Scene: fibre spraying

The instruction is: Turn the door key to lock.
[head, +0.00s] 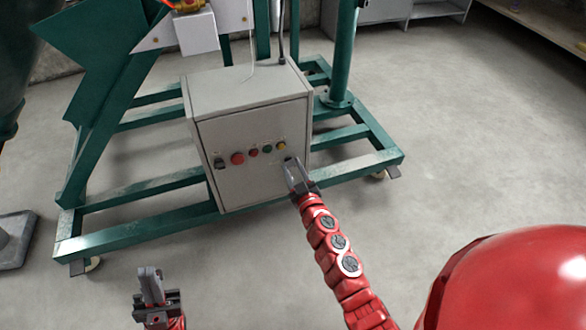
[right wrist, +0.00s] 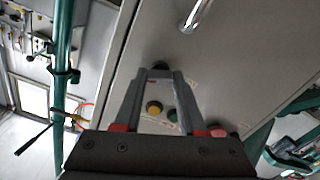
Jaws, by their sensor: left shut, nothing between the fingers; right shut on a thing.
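The grey control cabinet (head: 252,180) stands on a green frame, its front door facing me. My right gripper (head: 290,163) reaches the door's right edge, beside the yellow button. In the right wrist view its fingertips (right wrist: 160,73) come together on a small dark piece at the door, which I take as the door key (right wrist: 160,65). The key is mostly hidden by the fingers, so I cannot tell its angle. The door looks closed. My left gripper (head: 149,280) is shut and empty, low at the left, well apart from the cabinet.
A row of buttons crosses the door: red (head: 237,158), green (head: 267,149) and yellow (head: 282,146) among them. A dark switch (head: 219,162) sits at its left end. The green frame (head: 150,232) surrounds the cabinet's base. The concrete floor (head: 460,150) at right is clear.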

